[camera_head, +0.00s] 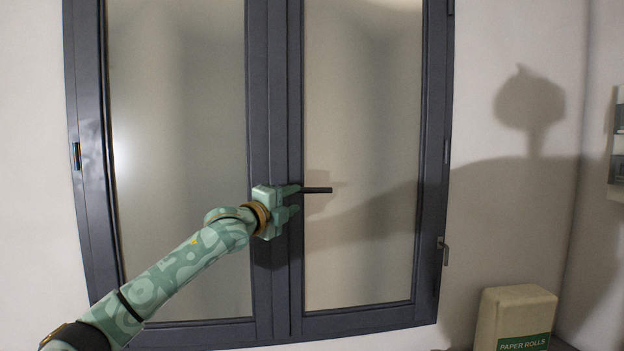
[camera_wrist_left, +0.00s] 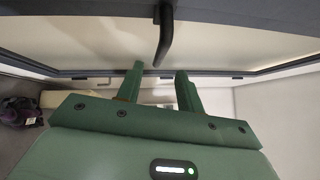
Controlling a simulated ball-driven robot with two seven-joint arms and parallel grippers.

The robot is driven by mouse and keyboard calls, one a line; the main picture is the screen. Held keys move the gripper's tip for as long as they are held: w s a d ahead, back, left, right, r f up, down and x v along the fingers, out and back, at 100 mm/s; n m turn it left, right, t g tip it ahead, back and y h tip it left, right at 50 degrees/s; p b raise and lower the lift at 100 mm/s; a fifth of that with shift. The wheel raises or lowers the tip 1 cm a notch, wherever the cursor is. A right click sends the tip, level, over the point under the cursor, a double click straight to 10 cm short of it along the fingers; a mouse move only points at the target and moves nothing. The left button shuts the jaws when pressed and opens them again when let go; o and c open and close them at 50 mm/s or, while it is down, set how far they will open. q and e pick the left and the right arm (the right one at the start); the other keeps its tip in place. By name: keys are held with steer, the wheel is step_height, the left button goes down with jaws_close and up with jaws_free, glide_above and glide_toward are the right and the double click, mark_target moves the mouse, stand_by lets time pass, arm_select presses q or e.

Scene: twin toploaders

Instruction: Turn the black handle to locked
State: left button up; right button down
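The black handle (camera_head: 317,190) is on the dark middle frame of a closed two-pane window and sticks out horizontally to the right. My left gripper (camera_head: 298,198) is at the middle frame, with its upper finger overlapping the handle's left end and its lower finger below it. In the left wrist view the gripper's two green fingers (camera_wrist_left: 160,68) stand apart with nothing between them. The handle (camera_wrist_left: 166,35) shows there just beyond the fingertips, above the gap. I cannot tell whether a finger touches it. The handle's pivot is hidden behind the gripper. My right gripper is not in view.
A small metal lever (camera_head: 444,250) is on the window's right edge. A beige paper rolls box (camera_head: 515,310) stands at the lower right. Grey units (camera_head: 619,145) hang on the right wall. The space in front of the right pane (camera_head: 360,120) is clear.

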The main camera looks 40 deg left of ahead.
mark_target(310, 192)
arm_select(q)
steer(key=w+p, duration=0.1)
steer(key=w, duration=0.5)
steer(key=w+r+p, duration=0.1)
steer(key=w, duration=0.2)
steer(key=shift+a+p, duration=0.3)
steer(key=shift+p, duration=0.05)
jaws_close()
